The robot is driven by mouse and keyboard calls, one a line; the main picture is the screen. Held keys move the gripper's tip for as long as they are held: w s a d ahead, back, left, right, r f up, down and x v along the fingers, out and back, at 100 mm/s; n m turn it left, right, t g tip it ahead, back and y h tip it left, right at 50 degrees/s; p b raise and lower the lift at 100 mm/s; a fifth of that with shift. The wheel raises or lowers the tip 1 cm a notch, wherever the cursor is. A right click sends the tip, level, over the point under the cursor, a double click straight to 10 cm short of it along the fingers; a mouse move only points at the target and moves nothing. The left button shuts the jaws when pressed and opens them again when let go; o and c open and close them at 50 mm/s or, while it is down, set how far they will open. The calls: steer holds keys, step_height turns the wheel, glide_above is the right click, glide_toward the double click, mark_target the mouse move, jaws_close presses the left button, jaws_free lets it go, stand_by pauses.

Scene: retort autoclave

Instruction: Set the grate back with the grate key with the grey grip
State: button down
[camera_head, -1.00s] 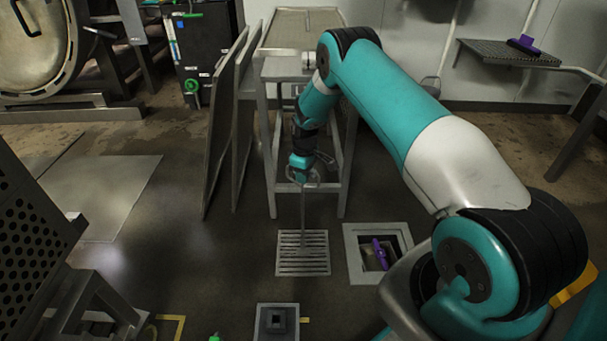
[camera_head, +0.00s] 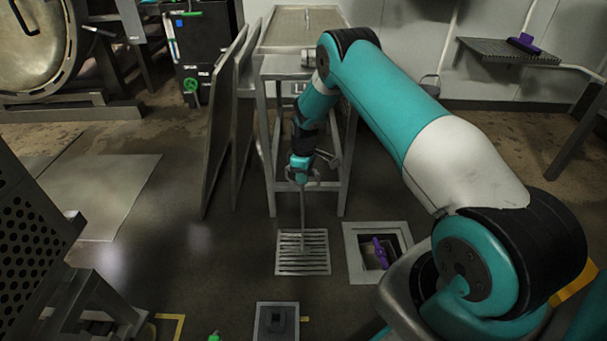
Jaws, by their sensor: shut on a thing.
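The grate (camera_head: 303,262) is a slotted metal square lying flat on the floor, or very near it; I cannot tell which. To its right is the open square floor pit with a pale frame (camera_head: 352,256). A purple object (camera_head: 379,251) shows in its opening. My gripper (camera_head: 302,180) is above the grate, in front of the steel table, shut on the grate key (camera_head: 303,211). The key's thin grey rod hangs down nearly upright to the grate's upper middle. Its grip is mostly hidden by my gripper, and I cannot tell whether its tip is hooked in the slots.
The steel table (camera_head: 272,150) stands just behind my gripper, with grey panels (camera_head: 222,130) leaning at its left. A small square floor fitting (camera_head: 277,322) lies nearer me. A purple object (camera_head: 523,43) lies on the wall shelf (camera_head: 490,51). Floor left of the grate is clear.

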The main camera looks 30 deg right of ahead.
steer(key=shift+f+b, duration=0.75)
steer(key=shift+f, duration=0.4)
steer(key=m, duration=0.4)
stand_by(0.4)
steer(key=shift+a+m, duration=0.15)
steer(key=shift+m, duration=1.85)
steer(key=m, duration=0.4)
steer(key=shift+a+p, duration=0.1)
steer(key=shift+p, duration=0.2)
steer(key=shift+r, duration=0.15)
